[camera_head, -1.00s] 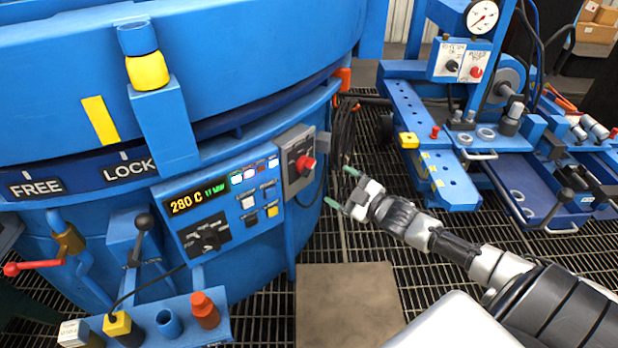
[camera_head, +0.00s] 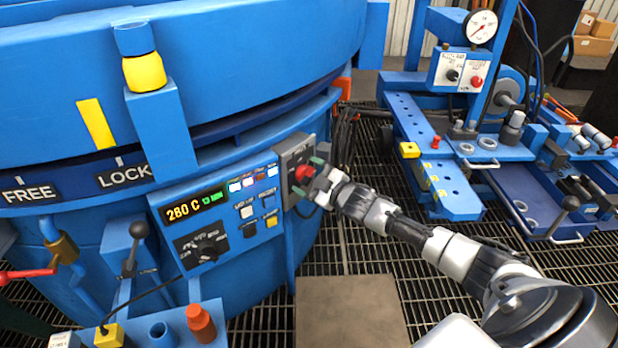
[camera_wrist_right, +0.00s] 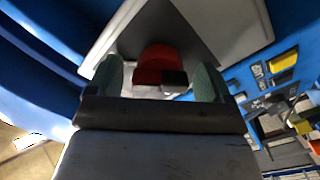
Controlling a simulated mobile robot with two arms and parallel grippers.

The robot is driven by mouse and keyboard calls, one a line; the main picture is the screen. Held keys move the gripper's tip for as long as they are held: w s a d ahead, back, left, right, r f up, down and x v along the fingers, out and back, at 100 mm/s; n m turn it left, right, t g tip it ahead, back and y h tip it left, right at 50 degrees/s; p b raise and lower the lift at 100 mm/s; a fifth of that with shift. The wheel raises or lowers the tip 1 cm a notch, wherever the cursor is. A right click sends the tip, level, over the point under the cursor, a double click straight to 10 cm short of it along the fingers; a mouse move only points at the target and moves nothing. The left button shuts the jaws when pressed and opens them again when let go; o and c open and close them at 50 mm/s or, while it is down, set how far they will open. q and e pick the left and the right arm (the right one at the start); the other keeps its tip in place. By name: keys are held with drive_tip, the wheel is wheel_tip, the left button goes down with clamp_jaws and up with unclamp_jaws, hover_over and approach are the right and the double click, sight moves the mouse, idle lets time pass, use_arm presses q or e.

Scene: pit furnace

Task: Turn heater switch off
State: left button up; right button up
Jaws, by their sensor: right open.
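The heater switch is a red knob (camera_head: 303,173) on a grey box (camera_head: 297,152) at the right end of the furnace's control panel. In the right wrist view the red knob (camera_wrist_right: 161,66) sits between the two green fingertips, in front of the grey plate (camera_wrist_right: 205,35). My right gripper (camera_head: 308,176) is open around the knob, one finger above and one below; it also shows in the right wrist view (camera_wrist_right: 160,80). I cannot tell whether the fingers touch the knob. The knob's lower part is hidden by the gripper. My left gripper is not in view.
The panel display (camera_head: 194,206) reads 280 C, with a black rotary dial (camera_head: 207,247) below it. Buttons sit left of the grey box. A blue bench with a pressure gauge (camera_head: 482,26) stands at the right. Dark grating floor lies between.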

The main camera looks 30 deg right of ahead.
drive_tip(key=shift+c, duration=0.5)
drive_tip(key=c, duration=0.8)
